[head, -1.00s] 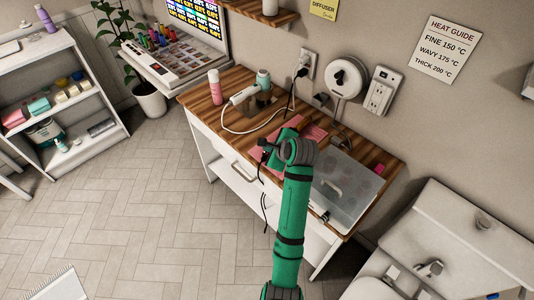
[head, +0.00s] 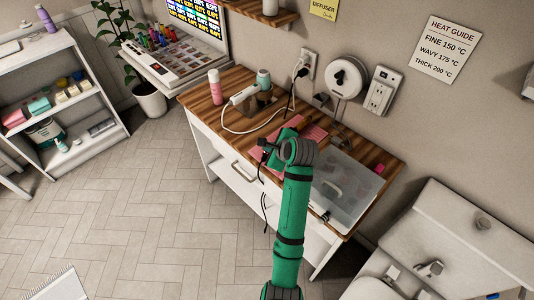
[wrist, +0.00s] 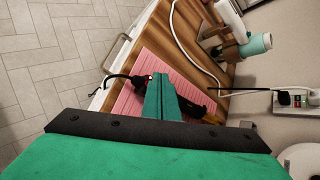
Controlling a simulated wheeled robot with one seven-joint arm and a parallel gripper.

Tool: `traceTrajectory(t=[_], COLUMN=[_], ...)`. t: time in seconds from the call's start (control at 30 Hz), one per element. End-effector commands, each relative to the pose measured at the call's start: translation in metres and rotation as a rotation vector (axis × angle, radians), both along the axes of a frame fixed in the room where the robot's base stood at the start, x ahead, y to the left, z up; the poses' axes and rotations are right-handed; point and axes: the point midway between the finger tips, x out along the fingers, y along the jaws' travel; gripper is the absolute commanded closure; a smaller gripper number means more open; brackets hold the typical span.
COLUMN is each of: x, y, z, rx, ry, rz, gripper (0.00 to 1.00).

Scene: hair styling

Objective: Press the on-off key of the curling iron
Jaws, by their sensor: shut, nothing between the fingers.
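The curling iron (wrist: 138,80) lies on a pink ribbed mat (wrist: 125,103) in the wrist view. Its black body runs behind my fingers, and a dark part with an orange-yellow patch shows on their other side. A small red spot shows on it beside the fingers. My gripper (wrist: 161,84) is shut and empty, its green fingertips over the iron's middle. I cannot tell whether they touch it. The key itself is not clearly visible. In the head view my gripper (head: 277,147) is over the mat (head: 314,134), and my arm hides most of the iron.
A clear lidded box (head: 345,205) stands right of the mat on the wooden counter (head: 377,152). A pink bottle (head: 214,87), a white corded tool (head: 243,94) and a teal-topped container (head: 263,77) stand left. A white cable (wrist: 200,62) and black cords run nearby.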

Motion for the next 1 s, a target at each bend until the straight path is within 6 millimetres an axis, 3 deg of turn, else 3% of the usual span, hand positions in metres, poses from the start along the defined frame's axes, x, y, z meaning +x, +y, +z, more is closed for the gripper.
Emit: traceTrajectory(t=[1.0], x=[0.000], y=[0.000], z=[-0.012], rx=[0.000], ry=[0.001], rz=[0.001], gripper=[1.00])
